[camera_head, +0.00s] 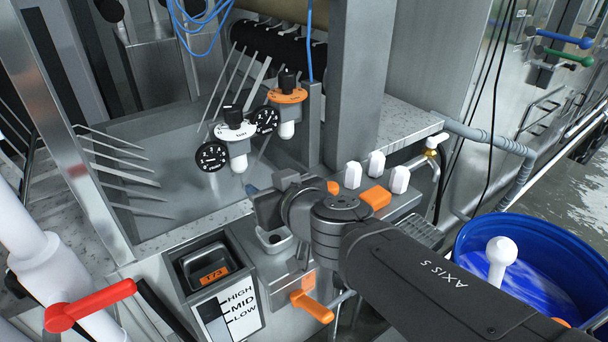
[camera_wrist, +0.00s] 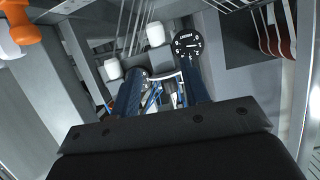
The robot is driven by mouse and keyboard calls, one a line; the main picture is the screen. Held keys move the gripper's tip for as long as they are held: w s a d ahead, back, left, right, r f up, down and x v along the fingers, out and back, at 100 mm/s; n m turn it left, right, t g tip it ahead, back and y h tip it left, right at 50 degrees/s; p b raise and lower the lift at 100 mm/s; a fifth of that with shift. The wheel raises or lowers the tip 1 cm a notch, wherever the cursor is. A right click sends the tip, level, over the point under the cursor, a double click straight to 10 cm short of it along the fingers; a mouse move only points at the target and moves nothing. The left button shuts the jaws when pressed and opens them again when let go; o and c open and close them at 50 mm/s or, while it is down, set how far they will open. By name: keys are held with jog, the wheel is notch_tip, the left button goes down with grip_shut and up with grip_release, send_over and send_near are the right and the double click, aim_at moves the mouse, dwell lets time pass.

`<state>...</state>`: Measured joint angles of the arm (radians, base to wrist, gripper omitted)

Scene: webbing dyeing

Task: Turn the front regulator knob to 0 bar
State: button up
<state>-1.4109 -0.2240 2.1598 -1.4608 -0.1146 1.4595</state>
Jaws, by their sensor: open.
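The front regulator (camera_head: 235,130) has a white collar, a black knob on top and a clear-white bowl below. Its round black gauge (camera_head: 212,156) is on its left. Behind it to the right is a second regulator with an orange collar (camera_head: 288,96) and its own gauge (camera_head: 266,119). My gripper (camera_head: 254,191) is below and slightly right of the front regulator in the head view, partly hidden by my wrist. In the wrist view, its two blue fingers (camera_wrist: 160,82) are apart. A gauge (camera_wrist: 187,43) shows beyond them; I cannot tell which one. Scale readings are too small to tell.
A steel post (camera_head: 357,80) stands right of the regulators. White knobs (camera_head: 376,164) and an orange block (camera_head: 375,198) line the ledge. Below are a HIGH/MID/LOW panel (camera_head: 232,308) and an orange handle (camera_head: 312,304). A red lever (camera_head: 90,305) is at left, a blue tub (camera_head: 465,235) at right.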

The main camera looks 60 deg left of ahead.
jog(key=shift+t, duration=0.5)
jog(key=shift+w+f, duration=0.1)
jog(key=n+g+y, duration=0.3)
jog(key=n+g, duration=0.1)
jog(key=g, duration=0.2)
send_near(239, 116)
jog(key=x, duration=1.2)
